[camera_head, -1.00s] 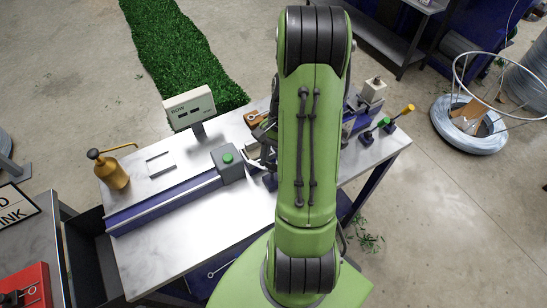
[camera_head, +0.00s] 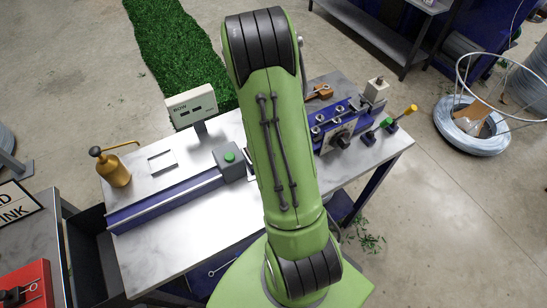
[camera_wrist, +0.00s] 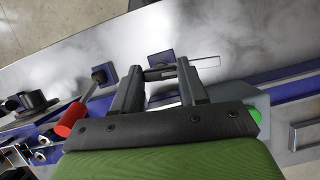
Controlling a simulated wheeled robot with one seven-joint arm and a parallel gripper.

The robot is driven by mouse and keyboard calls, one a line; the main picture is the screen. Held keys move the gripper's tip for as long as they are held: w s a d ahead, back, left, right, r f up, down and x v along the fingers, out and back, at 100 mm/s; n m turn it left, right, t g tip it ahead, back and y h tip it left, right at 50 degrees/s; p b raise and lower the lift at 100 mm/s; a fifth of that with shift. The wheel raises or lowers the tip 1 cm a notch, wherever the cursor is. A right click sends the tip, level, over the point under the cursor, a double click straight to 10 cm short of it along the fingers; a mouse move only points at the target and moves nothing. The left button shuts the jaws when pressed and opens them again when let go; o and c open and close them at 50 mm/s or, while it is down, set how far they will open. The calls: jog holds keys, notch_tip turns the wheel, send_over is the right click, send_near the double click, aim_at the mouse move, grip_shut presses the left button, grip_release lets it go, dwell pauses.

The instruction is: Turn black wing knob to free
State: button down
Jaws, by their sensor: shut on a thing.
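The black wing knob (camera_wrist: 160,73) shows in the wrist view as a small dark bar between my fingertips, in front of a small blue block. My gripper (camera_wrist: 157,74) is shut on it, one finger at each side. The fingers cover much of the knob, so I cannot tell its angle. In the head view, my green arm hides both the gripper and this knob.
A round black knob (camera_head: 342,140) sits on the blue machine. A red-handled lever (camera_wrist: 72,119) stands left of my gripper. A grey box with a green button (camera_head: 230,158) is near the arm. A display (camera_head: 191,105) and oil can (camera_head: 112,169) stand left.

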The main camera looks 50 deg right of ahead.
jog(key=shift+w+n+h, duration=0.1)
jog(key=shift+n+h, duration=0.2)
jog(key=shift+n, duration=0.4)
jog(key=c, duration=0.6)
grip_release()
jog(key=p+v, duration=0.2)
jog(key=v, duration=1.3)
jog(key=shift+w+r, duration=0.15)
jog(key=shift+r, duration=0.2)
